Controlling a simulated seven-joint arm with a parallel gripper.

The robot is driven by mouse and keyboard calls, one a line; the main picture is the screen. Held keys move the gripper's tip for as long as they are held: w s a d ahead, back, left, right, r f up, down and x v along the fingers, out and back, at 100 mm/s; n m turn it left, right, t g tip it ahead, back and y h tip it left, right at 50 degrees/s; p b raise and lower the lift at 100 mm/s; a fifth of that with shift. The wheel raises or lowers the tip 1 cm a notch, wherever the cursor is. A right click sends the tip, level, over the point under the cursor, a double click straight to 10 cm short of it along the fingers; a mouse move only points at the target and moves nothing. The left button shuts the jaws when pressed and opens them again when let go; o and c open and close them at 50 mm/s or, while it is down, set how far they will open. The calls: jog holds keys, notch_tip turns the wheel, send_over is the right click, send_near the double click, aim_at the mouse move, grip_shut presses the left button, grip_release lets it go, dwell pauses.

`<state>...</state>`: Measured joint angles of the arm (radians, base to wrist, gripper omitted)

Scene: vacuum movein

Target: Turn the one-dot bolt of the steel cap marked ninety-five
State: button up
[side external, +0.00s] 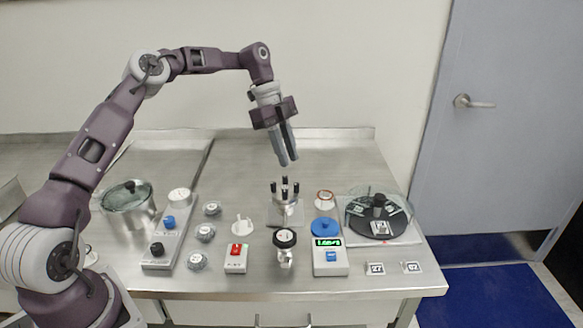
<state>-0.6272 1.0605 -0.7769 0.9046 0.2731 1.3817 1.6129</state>
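My gripper (289,161) points down in the air above the middle of the steel table. Its two fingers look close together, and I cannot tell whether there is a gap between them. Nothing shows between the tips. Below it, apart from it, a metal fixture (286,211) with several upright black bolts (284,183) stands on a square plate. Number and dot markings are too small to read, so I cannot tell which cap is marked ninety-five or which bolt has one dot.
The table's back is clear.

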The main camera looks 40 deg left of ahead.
aim_at(297, 183)
jog(key=shift+r, duration=0.1)
jog(key=d+n, duration=0.1)
jog(key=d+f+n+y, duration=0.1)
jog(key=n, duration=0.1)
jog(key=d+n+g+y, duration=0.1)
jog(key=n, duration=0.1)
jog(key=shift+s+f, duration=0.2)
jog(key=shift+f, duration=0.15)
jog(key=n, duration=0.1)
jog(key=n+y, duration=0.1)
jog(key=n, duration=0.1)
jog(key=shift+d+r, duration=0.2)
jog(key=shift+d, duration=0.05)
jog(key=n, duration=0.1)
jog(key=r+n, duration=0.1)
jog(key=n+y, duration=0.1)
jog(key=shift+w+r+n+t, duration=0.25)
jog(key=shift+r+n+t, duration=0.05)
jog(key=shift+n, duration=0.1)
jog(key=shift+a+f, duration=0.1)
notch_tip(297, 183, down, 7)
jog(key=shift+r, duration=0.2)
jog(key=shift+c, duration=0.2)
grip_shut()
